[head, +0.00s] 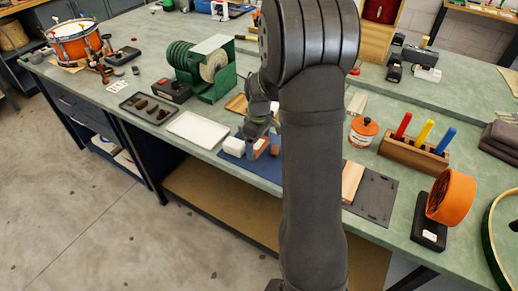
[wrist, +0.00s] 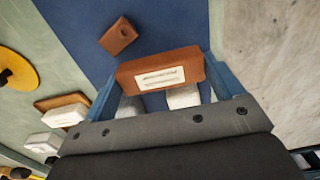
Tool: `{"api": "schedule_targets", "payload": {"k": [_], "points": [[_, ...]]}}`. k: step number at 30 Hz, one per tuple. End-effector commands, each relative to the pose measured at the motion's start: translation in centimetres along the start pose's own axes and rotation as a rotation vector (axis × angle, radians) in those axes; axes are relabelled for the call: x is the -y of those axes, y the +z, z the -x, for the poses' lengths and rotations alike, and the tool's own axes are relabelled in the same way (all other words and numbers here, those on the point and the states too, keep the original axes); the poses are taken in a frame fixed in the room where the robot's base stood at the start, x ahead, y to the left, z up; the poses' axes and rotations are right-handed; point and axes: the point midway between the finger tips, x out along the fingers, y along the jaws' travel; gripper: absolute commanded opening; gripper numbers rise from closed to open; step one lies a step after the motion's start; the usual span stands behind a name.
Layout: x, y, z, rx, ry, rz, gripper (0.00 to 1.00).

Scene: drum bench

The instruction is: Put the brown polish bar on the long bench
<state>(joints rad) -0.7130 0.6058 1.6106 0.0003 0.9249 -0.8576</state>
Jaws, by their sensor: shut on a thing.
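My gripper (wrist: 160,88) is shut on a brown polish bar (wrist: 160,75) with a pale label, its blue fingers at the bar's two ends. In the wrist view the bar is over a dark blue mat (wrist: 75,20), and I cannot tell how high. A smaller brown block (wrist: 118,36) lies on the mat beyond it. In the head view my gripper (head: 257,132) is low over the blue mat (head: 262,178), partly hidden by my arm. The long bench (head: 135,62) has a green top.
A white block (head: 234,146) stands left of the gripper. A white tray (head: 197,129) and a dark tray (head: 147,108) lie farther left, with a green machine (head: 210,70) behind. A wooden holder with coloured handles (head: 414,155) stands right. Clear bench top shows between things.

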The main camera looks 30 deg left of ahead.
Motion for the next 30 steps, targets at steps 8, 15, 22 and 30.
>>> {"api": "schedule_targets", "payload": {"k": [8,15,22,30], "points": [[0.0,0.1,-3.1,0.001,-0.001,0.000,0.56],[0.0,0.1,-3.2,0.001,-0.001,0.000,0.56],[0.0,0.1,-3.3,0.001,-0.001,0.000,1.00],[0.0,0.0,-2.4,-0.001,0.002,0.000,1.00]]}}
